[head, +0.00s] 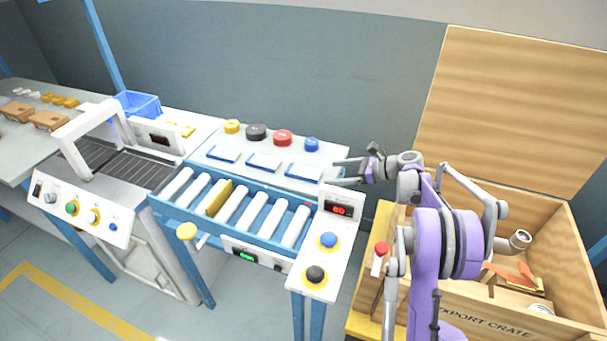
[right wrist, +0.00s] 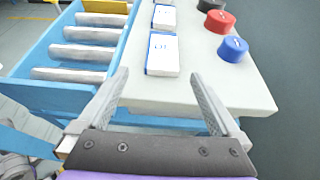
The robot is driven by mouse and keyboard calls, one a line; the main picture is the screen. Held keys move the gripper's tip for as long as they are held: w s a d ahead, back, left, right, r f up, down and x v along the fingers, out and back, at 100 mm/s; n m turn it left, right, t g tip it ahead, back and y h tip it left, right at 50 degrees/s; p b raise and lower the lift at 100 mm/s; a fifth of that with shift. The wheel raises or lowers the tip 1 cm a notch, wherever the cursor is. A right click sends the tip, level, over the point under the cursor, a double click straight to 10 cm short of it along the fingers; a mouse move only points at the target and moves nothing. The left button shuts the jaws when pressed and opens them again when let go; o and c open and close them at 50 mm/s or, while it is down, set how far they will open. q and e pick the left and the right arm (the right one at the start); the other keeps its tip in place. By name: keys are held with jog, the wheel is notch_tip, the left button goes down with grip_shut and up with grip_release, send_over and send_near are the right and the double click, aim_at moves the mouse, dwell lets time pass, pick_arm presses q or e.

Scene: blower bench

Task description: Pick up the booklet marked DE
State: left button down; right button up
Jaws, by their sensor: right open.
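Three white booklets with blue edges lie in a row on the white bench top: the left one (head: 223,154), the middle one (head: 263,162) and the right one (head: 303,171). In the right wrist view the right one (right wrist: 162,54) is nearest, with the middle one (right wrist: 164,18) beyond it. Their marks are too small or blurred for me to tell which reads DE. My right gripper (head: 347,172) is open and empty at the bench's right end, a little apart from the right booklet. It also shows in the right wrist view (right wrist: 160,97). My left gripper is out of view.
Yellow, black, red and blue round pucks (head: 311,145) stand behind the booklets. A roller conveyor (head: 240,210) runs in front, with a yellow item (head: 218,198) on it. A control panel (head: 328,240) is at its right end. A wooden crate (head: 500,318) stands at the right.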

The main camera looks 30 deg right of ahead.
aim_at(315, 174)
jog(key=x, duration=0.6)
jog(key=shift+w+d+f, duration=0.15)
jog(key=shift+d+f, duration=0.05)
jog(key=shift+f, duration=0.05)
jog(key=shift+c, duration=0.3)
jog(key=c, duration=1.3)
